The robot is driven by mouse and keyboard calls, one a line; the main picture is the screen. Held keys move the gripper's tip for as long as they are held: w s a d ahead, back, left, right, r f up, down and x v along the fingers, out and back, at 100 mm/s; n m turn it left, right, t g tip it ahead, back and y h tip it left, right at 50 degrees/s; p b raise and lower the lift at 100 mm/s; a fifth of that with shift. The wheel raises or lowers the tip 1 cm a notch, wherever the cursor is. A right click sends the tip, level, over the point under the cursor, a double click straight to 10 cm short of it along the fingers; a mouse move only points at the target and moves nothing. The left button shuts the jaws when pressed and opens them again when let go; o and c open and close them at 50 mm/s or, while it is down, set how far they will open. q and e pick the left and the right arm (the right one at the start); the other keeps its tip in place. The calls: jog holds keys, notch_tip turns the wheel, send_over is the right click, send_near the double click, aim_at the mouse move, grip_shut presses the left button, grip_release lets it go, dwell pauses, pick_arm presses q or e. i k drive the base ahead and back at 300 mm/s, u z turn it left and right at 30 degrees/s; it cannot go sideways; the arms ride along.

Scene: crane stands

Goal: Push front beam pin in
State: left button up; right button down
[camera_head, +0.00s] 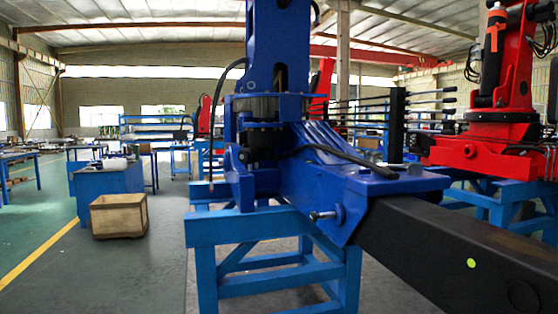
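A grey metal pin (325,215) with a crosswise end sticks out of the side of the blue crane housing (310,185), near its lower front end. A dark beam (450,250) runs out of this housing toward the lower right and carries a yellow-green dot. How deep the pin sits inside is hidden. Neither of my grippers shows in this view.
The blue crane stands on a blue steel frame (275,281). A red crane (490,140) on another blue stand is at the right. A wooden crate (119,216) sits on the floor by a blue workbench (108,177). The floor at left is mostly clear.

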aim_at(313, 216)
jog(key=u, duration=0.25)
jog(key=i, duration=1.05)
jog(key=u, duration=0.1)
